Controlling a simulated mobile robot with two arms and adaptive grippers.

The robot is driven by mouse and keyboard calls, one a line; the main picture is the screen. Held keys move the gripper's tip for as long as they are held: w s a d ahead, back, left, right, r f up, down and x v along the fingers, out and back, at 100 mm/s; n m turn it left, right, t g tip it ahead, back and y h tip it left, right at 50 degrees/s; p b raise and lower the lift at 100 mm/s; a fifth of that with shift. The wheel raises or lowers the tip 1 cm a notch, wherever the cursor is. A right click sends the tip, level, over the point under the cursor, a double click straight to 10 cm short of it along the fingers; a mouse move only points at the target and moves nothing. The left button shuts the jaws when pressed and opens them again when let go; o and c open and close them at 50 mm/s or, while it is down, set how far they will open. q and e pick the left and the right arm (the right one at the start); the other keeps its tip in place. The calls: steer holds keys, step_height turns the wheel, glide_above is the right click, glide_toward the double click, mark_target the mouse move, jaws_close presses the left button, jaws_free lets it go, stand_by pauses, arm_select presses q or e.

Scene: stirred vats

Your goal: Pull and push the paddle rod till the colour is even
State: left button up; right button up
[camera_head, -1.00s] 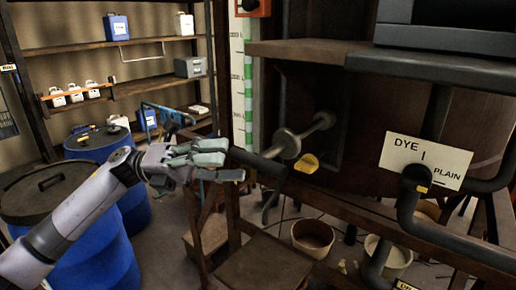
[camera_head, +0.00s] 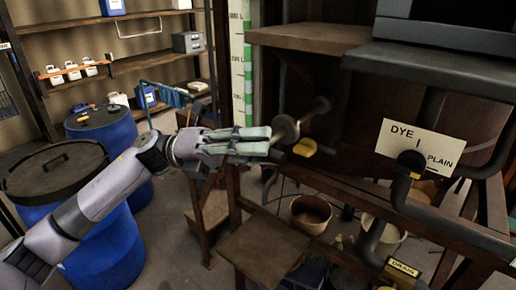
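The paddle rod (camera_head: 303,117) is a grey metal rod with round discs, running out of the dark wooden vat housing. Its black grip (camera_head: 277,157) shows just past my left fingertips; the rest of the grip is hidden behind the fingers. My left gripper (camera_head: 262,145) is at the grip, in front of it in the picture. Its fingers look close together, but I cannot tell whether they are closed around the grip. A white sign (camera_head: 420,147) reads DYE and PLAIN, with a black valve in front of it. The liquid's colour is not visible. My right gripper is not in view.
A yellow-black knob (camera_head: 312,147) sits just right of the grip. A wooden shelf (camera_head: 305,37) overhangs the rod. Blue barrels (camera_head: 110,262) stand at left under my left arm. A wooden stool (camera_head: 262,248) and buckets (camera_head: 310,213) are below.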

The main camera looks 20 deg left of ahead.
arm_select(q)
steer(key=shift+s, duration=0.1)
steer(key=c, duration=0.5)
steer(key=shift+f, duration=0.1)
steer(key=c, duration=0.3)
jaws_close()
steer(key=shift+f, duration=0.1)
